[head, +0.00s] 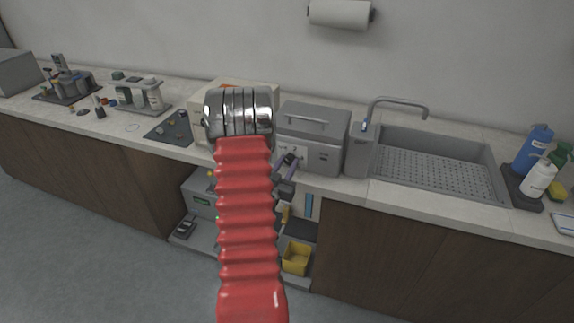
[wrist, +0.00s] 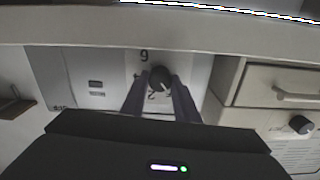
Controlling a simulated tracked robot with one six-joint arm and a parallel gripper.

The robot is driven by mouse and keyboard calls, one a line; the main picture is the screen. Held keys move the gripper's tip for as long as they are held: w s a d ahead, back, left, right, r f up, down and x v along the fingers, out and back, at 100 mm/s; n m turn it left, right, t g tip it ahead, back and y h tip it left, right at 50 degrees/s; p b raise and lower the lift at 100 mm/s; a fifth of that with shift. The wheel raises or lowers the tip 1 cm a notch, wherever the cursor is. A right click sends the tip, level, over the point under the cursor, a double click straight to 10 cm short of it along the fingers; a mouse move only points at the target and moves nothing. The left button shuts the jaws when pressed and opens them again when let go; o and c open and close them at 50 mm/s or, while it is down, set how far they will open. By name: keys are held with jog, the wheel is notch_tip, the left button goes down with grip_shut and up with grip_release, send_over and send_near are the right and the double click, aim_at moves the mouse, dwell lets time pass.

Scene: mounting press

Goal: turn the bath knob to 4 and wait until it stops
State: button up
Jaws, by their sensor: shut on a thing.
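The bath (head: 312,130) is a grey box with a lid handle, standing on the counter left of the sink in the head view. My gripper (head: 289,160) is at its front face. In the wrist view the bath knob (wrist: 159,78) is dark and round, with a pale mark on it. My gripper's two fingers (wrist: 160,95) are on either side of the knob and shut on it. A digit that looks like a 9 shows above the knob, and other marks beside it are partly hidden by the fingers. I cannot tell which number the knob points to.
A switch (wrist: 96,88) sits on the same panel. A beige unit (wrist: 275,88) with a handle and its own dark knob (wrist: 301,125) is beside it. The sink (head: 432,165) is right of the bath; bottles (head: 538,165) stand further right. A yellow bin (head: 297,258) is below the counter.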

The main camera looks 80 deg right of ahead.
jog(key=shift+a, duration=0.1)
jog(key=c, duration=0.5)
jog(key=shift+o, duration=0.2)
jog(key=shift+m, duration=0.4)
jog(key=m, duration=1.1)
jog(key=shift+s, duration=0.1)
jog(key=m, duration=0.6)
jog(key=shift+f+m, duration=0.15)
jog(key=shift+m, duration=0.15)
jog(key=m, duration=0.5)
jog(key=shift+f+m, duration=0.15)
jog(key=shift+m, duration=0.15)
